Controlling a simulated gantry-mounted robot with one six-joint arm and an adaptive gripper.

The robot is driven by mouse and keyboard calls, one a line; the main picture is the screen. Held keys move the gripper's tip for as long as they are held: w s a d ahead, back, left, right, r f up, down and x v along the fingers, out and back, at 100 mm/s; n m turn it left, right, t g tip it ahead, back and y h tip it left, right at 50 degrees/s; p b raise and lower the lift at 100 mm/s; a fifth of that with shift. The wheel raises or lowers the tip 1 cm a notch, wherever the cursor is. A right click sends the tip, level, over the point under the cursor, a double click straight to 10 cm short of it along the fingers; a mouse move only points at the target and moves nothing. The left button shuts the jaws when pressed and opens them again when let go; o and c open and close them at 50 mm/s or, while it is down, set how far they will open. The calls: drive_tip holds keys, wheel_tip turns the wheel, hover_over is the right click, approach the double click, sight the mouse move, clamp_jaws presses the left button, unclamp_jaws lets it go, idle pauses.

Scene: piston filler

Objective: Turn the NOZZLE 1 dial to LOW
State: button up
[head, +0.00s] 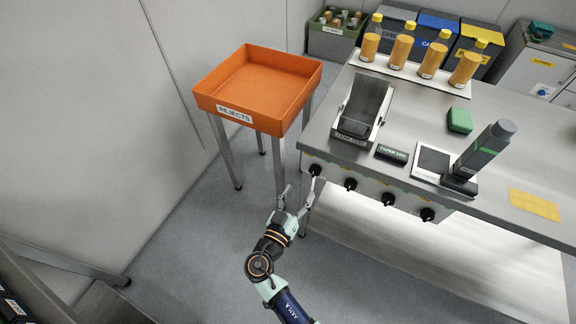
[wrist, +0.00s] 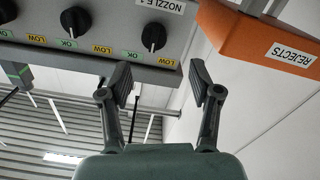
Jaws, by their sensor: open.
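The NOZZLE 1 dial is a black round knob (wrist: 153,37) on the grey front panel, beside the NOZZLE 1 label (wrist: 160,5), which appears upside down in the wrist view. A yellow LOW mark (wrist: 167,62) and a green OK mark (wrist: 130,55) sit by it. In the head view it is the leftmost knob (head: 315,170) under the counter's front edge. My gripper (head: 299,190) is open and empty, in front of the panel near this dial. In the wrist view its fingers (wrist: 160,80) are spread, apart from the knob.
More black dials (head: 350,184) run along the panel to the right in the head view. The orange REJECTS tray (head: 258,82) stands on legs close to the left. The steel counter (head: 330,150) carries a black cradle, bottles and a dark handheld device (head: 486,150).

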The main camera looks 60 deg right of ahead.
sight(314, 173)
drive_tip(key=d+b, duration=0.1)
drive_tip(key=d, duration=0.7)
drive_tip(key=shift+s+d+b, duration=0.15)
drive_tip(key=shift+d+b, duration=0.05)
drive_tip(key=shift+b, duration=0.15)
drive_tip(key=c, duration=1.1)
drive_tip(key=shift+c, duration=0.2)
drive_tip(key=shift+n, duration=0.4)
drive_tip(key=n, duration=0.3)
drive_tip(key=shift+n, duration=2.6)
